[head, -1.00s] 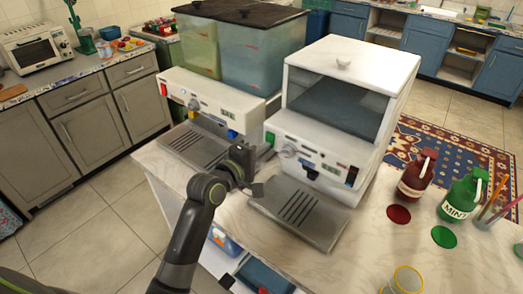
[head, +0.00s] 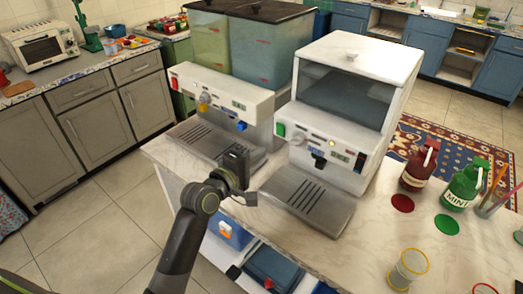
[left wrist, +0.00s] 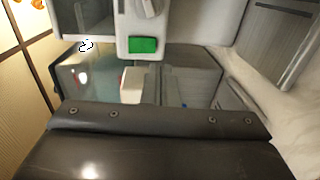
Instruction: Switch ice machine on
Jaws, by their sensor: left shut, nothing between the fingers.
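The white ice machine (head: 340,110) with a clear dark window stands on the counter in the head view. A green switch (head: 281,129) is at the left end of its front panel, beside a grey knob (head: 298,137). My left gripper (head: 237,166) is shut and empty, in front of the gap between the two machines, lower left of the green switch and apart from it. In the left wrist view a green switch (left wrist: 142,45) shows beyond the dark gripper body (left wrist: 160,125); the fingertips are hard to make out. My right gripper is not in view.
Left of the ice machine stands a white dispenser (head: 222,98) with a red switch (head: 174,83) and green and blue tanks. A metal drip tray (head: 308,200) juts out under the ice machine. Bottles (head: 465,185) and a glass (head: 408,268) stand at the right. The front counter is mostly clear.

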